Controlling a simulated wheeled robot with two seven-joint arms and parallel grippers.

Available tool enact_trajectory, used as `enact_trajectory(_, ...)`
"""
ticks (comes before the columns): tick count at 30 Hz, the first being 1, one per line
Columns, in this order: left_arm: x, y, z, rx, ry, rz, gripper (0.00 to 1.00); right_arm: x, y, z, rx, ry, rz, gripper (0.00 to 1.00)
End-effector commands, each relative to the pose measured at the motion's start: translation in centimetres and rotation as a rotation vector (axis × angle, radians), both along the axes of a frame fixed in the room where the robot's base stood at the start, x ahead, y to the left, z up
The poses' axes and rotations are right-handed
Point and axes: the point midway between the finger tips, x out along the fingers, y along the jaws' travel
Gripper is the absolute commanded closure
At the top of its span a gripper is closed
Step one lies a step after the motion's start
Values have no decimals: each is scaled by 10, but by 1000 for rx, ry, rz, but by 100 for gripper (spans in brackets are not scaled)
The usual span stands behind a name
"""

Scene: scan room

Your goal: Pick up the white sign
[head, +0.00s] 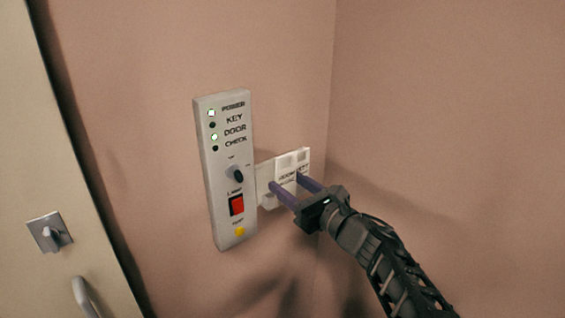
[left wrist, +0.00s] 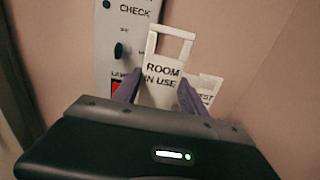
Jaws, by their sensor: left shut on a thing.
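The white sign (left wrist: 163,70) reads "ROOM IN USE" and has a rectangular opening at its top. In the left wrist view it stands upright between the two purple fingers of my left gripper (left wrist: 156,88), which is shut on it. In the head view the sign (head: 285,163) is by the wall, just right of the control panel, with my left gripper (head: 287,183) at its front. The fingers and gripper body hide its lower part. I cannot tell whether it touches its holder. My right gripper is not in view.
A grey control panel (head: 222,170) with lights, a knob and a red switch is on the wall close left. A second white sign (left wrist: 208,84) is close right. A wall corner is just beyond. A door with a handle (head: 84,296) is at far left.

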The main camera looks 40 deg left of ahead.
Motion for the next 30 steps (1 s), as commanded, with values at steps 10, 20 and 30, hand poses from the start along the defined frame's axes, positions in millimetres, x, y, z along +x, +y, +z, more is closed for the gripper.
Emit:
enact_trajectory(10, -57, -70, 0, -2, 0, -3, 88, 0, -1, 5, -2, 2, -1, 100)
enact_trajectory(20, -70, -86, 0, 0, 0, 1, 88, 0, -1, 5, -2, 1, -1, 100)
enact_trajectory(30, -70, -86, 1, 0, -1, 1, 88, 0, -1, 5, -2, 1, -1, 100)
